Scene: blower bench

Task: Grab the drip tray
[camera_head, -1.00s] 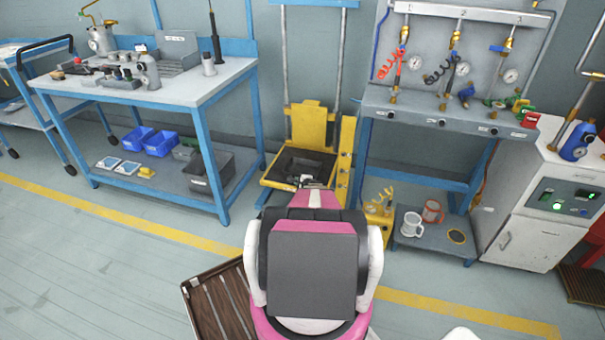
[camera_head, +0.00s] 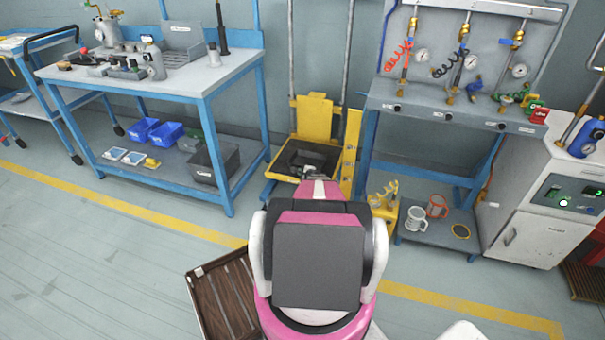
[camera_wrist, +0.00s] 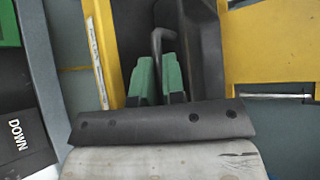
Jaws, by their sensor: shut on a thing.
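The drip tray (camera_head: 286,162) is a black, shallow tray on the yellow lift platform, in the middle of the head view. In the wrist view, its dark body (camera_wrist: 205,50) shows between yellow parts of the lift. My gripper (camera_head: 305,165) reaches over the near side of the tray. In the wrist view, the two green fingers of my gripper (camera_wrist: 160,80) are closed about a thin, dark bent bar (camera_wrist: 157,42), which looks like the tray's handle. The far end of the tray is cut off in the wrist view, and my wrist hides part of its near edge in the head view.
A yellow lift (camera_head: 314,118) with upright rails stands against the wall. A blue workbench (camera_head: 225,75) is to its left and a grey gauge bench (camera_head: 440,118) to its right. A low shelf (camera_head: 435,248) holds two mugs. A brown slatted pallet (camera_head: 222,300) lies on the floor.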

